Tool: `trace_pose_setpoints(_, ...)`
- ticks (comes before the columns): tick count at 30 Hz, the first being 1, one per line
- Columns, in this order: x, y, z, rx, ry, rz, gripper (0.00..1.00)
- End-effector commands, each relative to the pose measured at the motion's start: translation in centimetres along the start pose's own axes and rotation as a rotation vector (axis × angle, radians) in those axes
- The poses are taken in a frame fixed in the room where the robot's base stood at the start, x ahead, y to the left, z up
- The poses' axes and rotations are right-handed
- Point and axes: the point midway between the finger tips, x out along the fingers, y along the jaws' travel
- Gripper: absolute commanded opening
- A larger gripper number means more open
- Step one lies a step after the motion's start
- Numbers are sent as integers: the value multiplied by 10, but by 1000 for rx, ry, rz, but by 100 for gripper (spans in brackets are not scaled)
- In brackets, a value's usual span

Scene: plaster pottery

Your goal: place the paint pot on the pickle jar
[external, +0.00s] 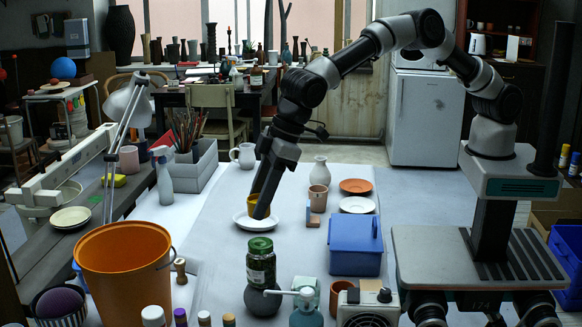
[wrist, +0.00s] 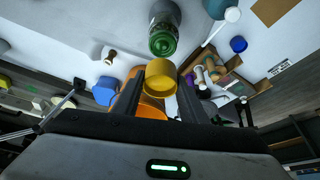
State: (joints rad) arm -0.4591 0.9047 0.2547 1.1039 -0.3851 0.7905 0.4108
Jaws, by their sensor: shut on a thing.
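The paint pot is a small yellow cup, seen partly behind my finger in the external view (external: 252,198) and between my fingers in the wrist view (wrist: 160,76). My gripper (external: 260,212) is shut on it; both dark fingers flank it in the wrist view (wrist: 160,95). The pickle jar (external: 261,268) is glass with a green lid and stands upright at the front of the table. In the wrist view the jar (wrist: 163,32) lies just beyond the pot. The pot is apart from the jar, further back in the external view.
A white plate (external: 244,222) shows below the pot. A blue box (external: 355,262) stands right of the jar, a spray bottle (external: 306,308) in front of it, and a large orange bucket (external: 125,275) to the left. A grey round object (external: 262,300) touches or nearly touches the jar's base.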

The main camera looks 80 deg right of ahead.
Motion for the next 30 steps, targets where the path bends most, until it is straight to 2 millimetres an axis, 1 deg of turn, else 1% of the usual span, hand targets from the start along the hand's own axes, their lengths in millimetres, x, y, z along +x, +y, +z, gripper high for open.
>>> trace_pose_setpoints(1,9,0,4,1,-3,0,16)
trace_pose_setpoints(3,19,0,8,0,-2,0,16)
trace_pose_setpoints(10,36,1,15,2,0,0,16)
trace_pose_setpoints(16,61,1,25,1,-1,1,16)
trace_pose_setpoints(27,68,1,27,2,2,0,16)
trace_pose_setpoints(28,67,1,27,2,2,0,40)
trace_pose_setpoints(30,66,1,27,2,1,0,52)
